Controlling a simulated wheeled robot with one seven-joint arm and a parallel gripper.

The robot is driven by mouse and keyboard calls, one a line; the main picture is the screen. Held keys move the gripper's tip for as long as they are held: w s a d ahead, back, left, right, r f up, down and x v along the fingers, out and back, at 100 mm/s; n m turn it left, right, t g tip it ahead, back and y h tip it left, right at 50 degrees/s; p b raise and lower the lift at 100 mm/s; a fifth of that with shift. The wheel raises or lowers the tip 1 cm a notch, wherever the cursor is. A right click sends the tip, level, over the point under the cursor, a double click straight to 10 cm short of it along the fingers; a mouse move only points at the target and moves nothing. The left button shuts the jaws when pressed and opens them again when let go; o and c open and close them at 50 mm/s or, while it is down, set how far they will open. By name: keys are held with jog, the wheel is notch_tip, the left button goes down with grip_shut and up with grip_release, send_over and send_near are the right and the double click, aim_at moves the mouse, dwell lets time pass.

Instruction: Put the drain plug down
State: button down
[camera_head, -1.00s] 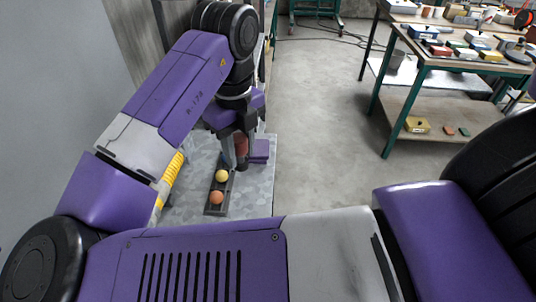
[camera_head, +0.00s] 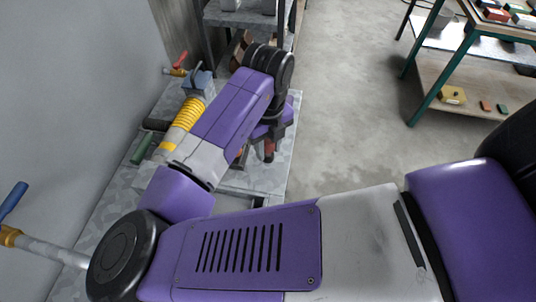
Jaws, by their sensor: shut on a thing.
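My gripper (camera_head: 257,152) is over the grey metal bench top (camera_head: 232,181), mostly hidden behind my own forearm and wrist. It is shut on a small reddish-brown thing (camera_head: 269,149), which I take to be the drain plug. Only part of the plug shows beside the dark fingers. I cannot tell whether it touches the bench.
Valve handles in red (camera_head: 180,61), green (camera_head: 141,148) and blue (camera_head: 13,198) stick out at the left. A yellow ribbed hose (camera_head: 186,115) runs beside my arm. Concrete floor (camera_head: 345,100) is free to the right. A green-legged workbench (camera_head: 455,78) stands at upper right.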

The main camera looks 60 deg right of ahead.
aim_at(268, 158)
jog(key=shift+f, duration=2.3)
jog(key=shift+f, duration=0.1)
jog(key=c, duration=1)
grip_release()
